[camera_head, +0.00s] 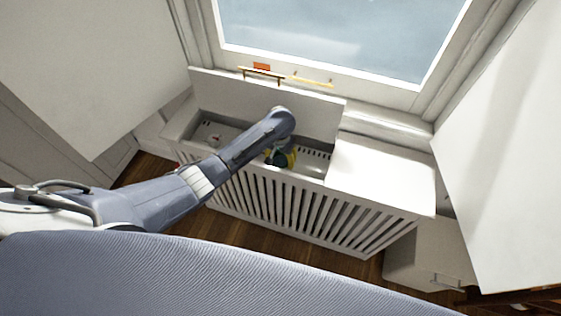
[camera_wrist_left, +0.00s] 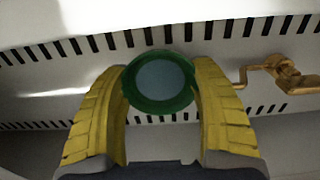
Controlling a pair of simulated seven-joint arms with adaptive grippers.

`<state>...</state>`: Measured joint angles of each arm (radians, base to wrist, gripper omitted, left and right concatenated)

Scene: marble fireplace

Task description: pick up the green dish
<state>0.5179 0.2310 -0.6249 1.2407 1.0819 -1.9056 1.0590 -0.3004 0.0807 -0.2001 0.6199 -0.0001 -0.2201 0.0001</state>
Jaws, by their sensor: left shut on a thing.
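The green dish (camera_wrist_left: 160,105) is small and round, with a dark green rim and a grey-blue middle. In the left wrist view it sits between the two yellow fingers of my left gripper (camera_wrist_left: 160,84), which are shut on it from both sides. In the head view the left gripper (camera_head: 281,158) is in the open recess of the white slatted radiator cover. My forearm hides part of that recess, and the dish is hard to make out there. My right gripper is in neither view.
The white radiator cover (camera_head: 300,215) has a raised lid behind the recess and a flat closed top (camera_head: 385,170) at right. A small red-and-white thing (camera_head: 214,140) lies in the recess at left. A brass fitting (camera_wrist_left: 287,76) is right of the fingers.

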